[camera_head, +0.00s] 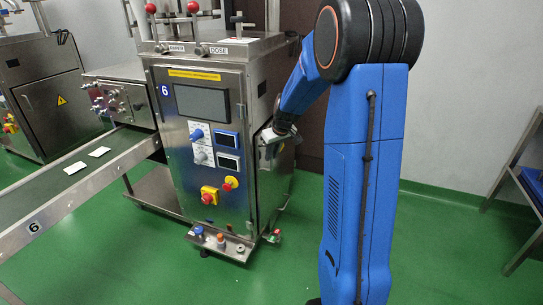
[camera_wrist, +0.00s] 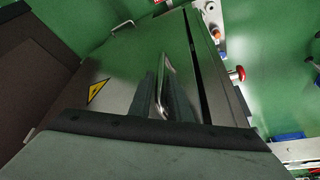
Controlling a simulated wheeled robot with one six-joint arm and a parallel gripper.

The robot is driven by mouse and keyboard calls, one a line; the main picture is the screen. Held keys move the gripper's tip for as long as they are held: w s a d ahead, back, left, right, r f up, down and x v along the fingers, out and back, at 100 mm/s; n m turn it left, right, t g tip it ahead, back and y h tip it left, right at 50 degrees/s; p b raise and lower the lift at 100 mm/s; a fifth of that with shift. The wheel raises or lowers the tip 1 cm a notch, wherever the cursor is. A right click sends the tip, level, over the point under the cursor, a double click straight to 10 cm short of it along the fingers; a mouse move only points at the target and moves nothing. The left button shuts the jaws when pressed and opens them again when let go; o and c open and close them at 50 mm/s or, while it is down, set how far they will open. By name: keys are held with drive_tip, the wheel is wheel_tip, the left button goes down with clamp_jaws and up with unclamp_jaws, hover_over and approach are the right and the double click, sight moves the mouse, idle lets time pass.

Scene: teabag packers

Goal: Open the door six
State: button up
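Machine six (camera_head: 207,130) is a steel cabinet with a blue "6" label and a front control panel. Its side door (camera_head: 275,180) is on the right flank, seen at a steep angle. In the wrist view the steel door (camera_wrist: 120,75) carries a yellow warning triangle and a bar handle (camera_wrist: 166,68). A dark gap (camera_wrist: 207,70) runs along the door's edge, so it looks slightly ajar. My gripper (camera_wrist: 163,95) has its dark fingers close on both sides of the handle and looks shut on it. In the head view my gripper (camera_head: 272,137) is at the door's upper part, partly hidden.
A conveyor (camera_head: 55,190) with white packets runs out to the left. A second steel cabinet (camera_head: 55,105) stands at the far left. A table with a blue top (camera_head: 533,185) is at the right edge. The green floor right of the machine looks clear around my arm.

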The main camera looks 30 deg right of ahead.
drive_tip(key=shift+w+f, duration=0.1)
drive_tip(key=shift+f, duration=0.2)
drive_tip(key=shift+c, duration=0.7)
clamp_jaws()
drive_tip(key=shift+d, duration=0.1)
